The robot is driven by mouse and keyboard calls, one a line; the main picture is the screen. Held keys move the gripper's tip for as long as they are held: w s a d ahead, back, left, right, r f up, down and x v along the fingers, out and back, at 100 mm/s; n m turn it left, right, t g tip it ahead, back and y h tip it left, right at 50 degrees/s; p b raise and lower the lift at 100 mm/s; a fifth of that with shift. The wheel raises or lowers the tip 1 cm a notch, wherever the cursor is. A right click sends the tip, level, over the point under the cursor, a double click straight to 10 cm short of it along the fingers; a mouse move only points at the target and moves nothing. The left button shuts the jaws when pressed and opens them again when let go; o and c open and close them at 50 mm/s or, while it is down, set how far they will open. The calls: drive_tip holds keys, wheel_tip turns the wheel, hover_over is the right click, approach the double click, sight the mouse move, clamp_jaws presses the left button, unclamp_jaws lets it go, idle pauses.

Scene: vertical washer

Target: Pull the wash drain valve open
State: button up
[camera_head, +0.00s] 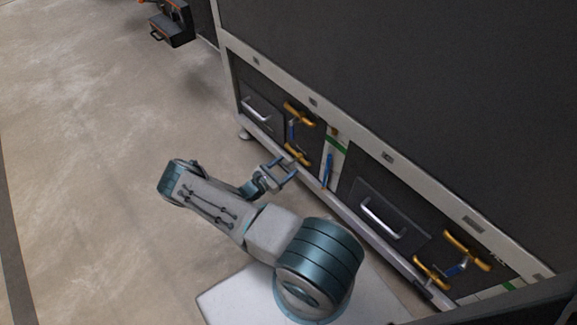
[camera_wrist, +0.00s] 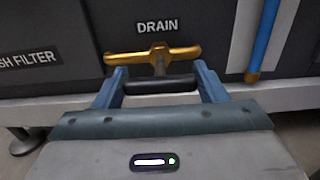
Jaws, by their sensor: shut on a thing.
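The drain valve has a yellow T-shaped handle (camera_wrist: 185,51) under the label DRAIN on a dark panel in the wrist view. In the head view, this lower yellow handle (camera_head: 297,152) is on the washer's front, low down. My gripper (camera_wrist: 158,68) has its two blue fingers at the two ends of the handle and is shut on it. The contact at the fingertips is partly hard to see. A black bar (camera_wrist: 150,86) lies across between the fingers, below the handle. In the head view my gripper (camera_head: 285,167) meets the panel from the left.
A second yellow handle (camera_head: 298,112) is above, with a blue rod between. A blue pipe (camera_wrist: 263,35) is right of the valve. A drawer with a silver handle (camera_head: 382,217) and more yellow valve handles (camera_head: 466,250) are farther right. The floor (camera_head: 90,130) at left is clear.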

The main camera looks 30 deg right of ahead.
sight(283, 168)
drive_tip(key=a, duration=0.4)
drive_tip(key=shift+s+a, duration=0.35)
drive_tip(key=o, duration=1.4)
drive_tip(key=shift+a, duration=0.2)
drive_tip(key=shift+d, duration=0.1)
drive_tip(key=s+a+p, duration=0.1)
drive_tip(key=s+a, duration=0.1)
drive_tip(key=a, duration=1.1)
drive_tip(key=shift+a, duration=0.35)
